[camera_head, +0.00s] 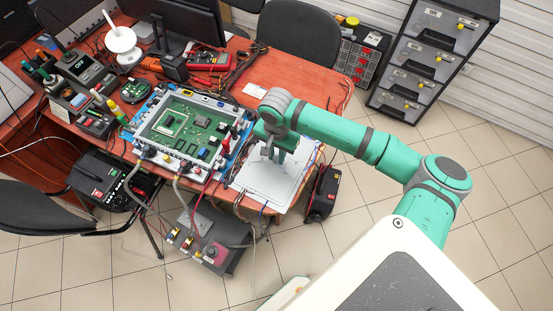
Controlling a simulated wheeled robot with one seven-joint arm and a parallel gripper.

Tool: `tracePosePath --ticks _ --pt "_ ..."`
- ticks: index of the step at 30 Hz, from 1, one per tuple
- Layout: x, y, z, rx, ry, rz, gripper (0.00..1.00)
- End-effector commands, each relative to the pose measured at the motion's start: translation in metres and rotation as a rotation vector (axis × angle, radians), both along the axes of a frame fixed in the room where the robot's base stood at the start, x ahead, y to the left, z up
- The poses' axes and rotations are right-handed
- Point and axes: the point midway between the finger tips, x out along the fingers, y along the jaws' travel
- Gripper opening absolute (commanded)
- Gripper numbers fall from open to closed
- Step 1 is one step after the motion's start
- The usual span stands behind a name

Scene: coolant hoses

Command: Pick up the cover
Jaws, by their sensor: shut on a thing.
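The cover (270,186) is a flat, light grey panel at the right front corner of the desk, beside the circuit board fixture. My gripper (273,157) points down over the cover's upper part and is shut on it. The exact grip point is small and partly hidden by my fingers and wrist. I cannot tell whether the cover rests on the desk or is slightly raised.
The circuit board fixture (188,130), with hoses at its front, stands close left of the cover. A grey box with fittings (208,240) stands on the floor below. The red-brown desk (290,78) has free room behind my wrist. A drawer cabinet (425,60) stands back right.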

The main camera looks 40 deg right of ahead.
Motion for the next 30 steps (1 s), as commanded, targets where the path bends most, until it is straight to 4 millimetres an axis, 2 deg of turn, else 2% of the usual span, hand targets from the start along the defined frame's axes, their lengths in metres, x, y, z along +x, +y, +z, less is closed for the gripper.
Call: tracePosePath --ticks 8,13,21,30 --pt "0.001 0.0 0.01 -0.001 -0.001 0.001 0.0" --pt "0.001 0.0 0.034 0.0 -0.003 0.001 0.0" --pt "-0.04 0.03 0.091 0.001 -0.005 0.005 0.0" --pt "-0.09 0.069 0.119 0.001 -0.003 0.007 0.0"
